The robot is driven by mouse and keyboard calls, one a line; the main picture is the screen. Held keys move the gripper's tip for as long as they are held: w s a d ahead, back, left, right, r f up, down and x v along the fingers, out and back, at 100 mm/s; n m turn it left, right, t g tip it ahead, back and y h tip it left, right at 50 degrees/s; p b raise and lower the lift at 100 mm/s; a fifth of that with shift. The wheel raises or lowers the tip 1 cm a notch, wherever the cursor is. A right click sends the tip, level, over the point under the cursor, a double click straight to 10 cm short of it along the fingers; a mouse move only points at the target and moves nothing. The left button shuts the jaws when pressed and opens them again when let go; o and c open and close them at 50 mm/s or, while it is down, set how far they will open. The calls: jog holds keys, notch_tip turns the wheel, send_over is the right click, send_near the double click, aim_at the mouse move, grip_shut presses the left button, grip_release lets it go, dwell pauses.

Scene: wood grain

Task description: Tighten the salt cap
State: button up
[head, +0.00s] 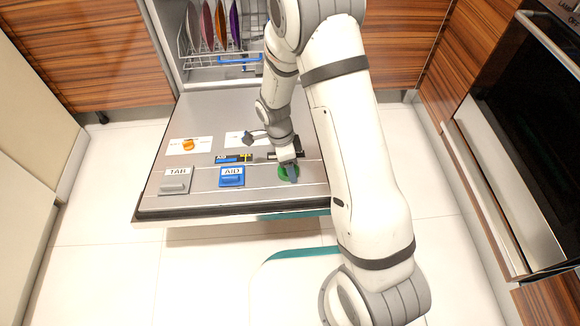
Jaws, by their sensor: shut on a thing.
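The salt cap (283,173), seen as a green round piece, sits on the inner face of the open dishwasher door (205,112), right of the blue lid. My gripper (291,174) points down onto it from above and is shut on it. The fingers and wrist hide part of the cap, so its thread and how far it is turned cannot be seen.
A blue lid marked AID (231,177), a grey lid marked TAB (174,181) and an orange knob (188,145) lie left of the cap. A rack (190,65) with several plates stands behind. An oven (520,140) bounds the right. Floor in front is clear.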

jog(key=shift+m, duration=0.4)
jog(key=o, duration=1.1)
jog(key=p+v, duration=0.3)
jog(key=v, duration=0.5)
jog(key=shift+p, duration=0.35)
